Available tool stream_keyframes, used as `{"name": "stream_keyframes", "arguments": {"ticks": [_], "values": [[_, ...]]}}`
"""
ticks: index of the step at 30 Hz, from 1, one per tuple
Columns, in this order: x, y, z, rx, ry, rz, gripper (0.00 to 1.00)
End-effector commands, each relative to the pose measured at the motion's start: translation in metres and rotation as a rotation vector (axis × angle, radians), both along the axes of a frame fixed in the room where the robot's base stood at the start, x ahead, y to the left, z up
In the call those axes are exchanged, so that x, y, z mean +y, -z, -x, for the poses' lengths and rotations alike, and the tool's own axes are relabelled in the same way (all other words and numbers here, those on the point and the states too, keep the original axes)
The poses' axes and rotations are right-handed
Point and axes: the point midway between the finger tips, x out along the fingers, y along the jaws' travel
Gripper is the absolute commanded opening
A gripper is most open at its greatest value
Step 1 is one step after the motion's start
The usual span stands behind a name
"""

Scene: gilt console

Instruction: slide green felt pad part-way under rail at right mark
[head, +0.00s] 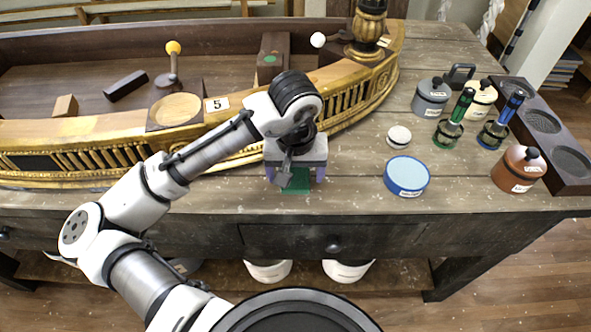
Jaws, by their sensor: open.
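The green felt pad (296,187) lies on the wooden table top, in front of the gilt rail (345,97). My gripper (295,178) is over the pad, pointing down, with its jaws apart on either side of it. The gripper body and wrist hide the pad's far part, so I cannot tell whether it touches the rail or is gripped. A white label marked 5 (217,104) sits on the gilt console's top edge. I cannot make out a right mark on the rail.
A blue-lidded round tin (407,176) and a small white round piece (399,136) stand right of my gripper. Further right are a grey jar (431,98), a cream jar (480,99), green and blue-handled tools, a brown jar (519,168) and a dark tray (573,185).

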Motion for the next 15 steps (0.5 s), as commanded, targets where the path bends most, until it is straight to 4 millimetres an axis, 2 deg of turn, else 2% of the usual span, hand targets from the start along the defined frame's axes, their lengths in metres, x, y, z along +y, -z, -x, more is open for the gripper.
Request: {"name": "stream_keyframes", "arguments": {"ticks": [2, 12, 15], "values": [[-0.0001, -0.0002, 0.0000, 0.000, 0.000, 0.000, 0.79], [-0.0001, -0.0004, -0.0001, 0.000, 0.000, 0.000, 0.34], [-0.0001, -0.0005, -0.0003, 0.000, 0.000, 0.000, 0.32]]}}
